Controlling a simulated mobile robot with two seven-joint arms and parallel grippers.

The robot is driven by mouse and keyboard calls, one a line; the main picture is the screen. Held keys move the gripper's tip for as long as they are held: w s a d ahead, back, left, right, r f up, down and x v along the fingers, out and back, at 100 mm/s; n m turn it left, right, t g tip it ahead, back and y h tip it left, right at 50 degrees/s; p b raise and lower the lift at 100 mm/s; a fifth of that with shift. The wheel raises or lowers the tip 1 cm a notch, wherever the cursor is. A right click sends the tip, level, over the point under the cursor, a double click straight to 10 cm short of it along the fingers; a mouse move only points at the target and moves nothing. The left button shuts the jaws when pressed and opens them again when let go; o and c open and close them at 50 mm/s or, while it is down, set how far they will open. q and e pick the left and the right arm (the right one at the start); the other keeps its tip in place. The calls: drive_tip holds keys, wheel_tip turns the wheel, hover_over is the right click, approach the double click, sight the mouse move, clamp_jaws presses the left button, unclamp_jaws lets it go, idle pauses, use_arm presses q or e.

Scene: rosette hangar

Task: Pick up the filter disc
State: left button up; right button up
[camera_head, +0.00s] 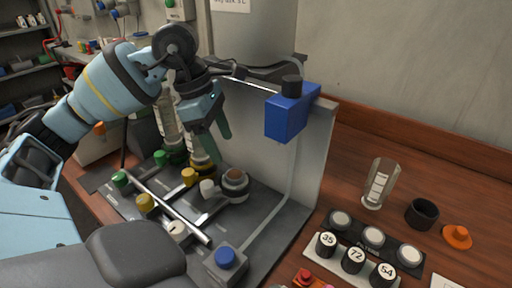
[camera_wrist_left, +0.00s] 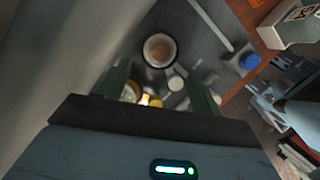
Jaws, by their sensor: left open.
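My left gripper (camera_head: 213,140) hangs fingers-down over the grey bench fixture, with nothing between its dark green fingers. It also shows in the left wrist view (camera_wrist_left: 160,85), fingers apart. A tan round disc (camera_head: 235,175), which looks like the filter disc, lies inside a grey ring-shaped holder (camera_head: 235,193), below and slightly right of the fingers. In the left wrist view the tan disc (camera_wrist_left: 159,49) sits within its pale-rimmed dark ring, beyond the fingertips. I cannot tell how deep it sits.
Yellow and green knobs (camera_head: 145,203) and a pale rail (camera_head: 170,210) lie left of the holder. A blue block (camera_head: 290,115) hangs at the upper right. A glass cylinder (camera_head: 380,184), a black cup (camera_head: 422,213) and an orange cap (camera_head: 457,237) stand on the wooden bench.

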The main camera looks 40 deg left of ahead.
sight(234, 174)
use_arm(q)
drive_tip(key=shift+d+f, duration=0.15)
drive_tip(key=shift+f, duration=0.35)
drive_tip(key=shift+x, duration=0.8)
drive_tip(key=shift+b+x, duration=0.3)
drive_tip(key=shift+x, duration=2.3)
drive_tip(key=c, duration=1.1)
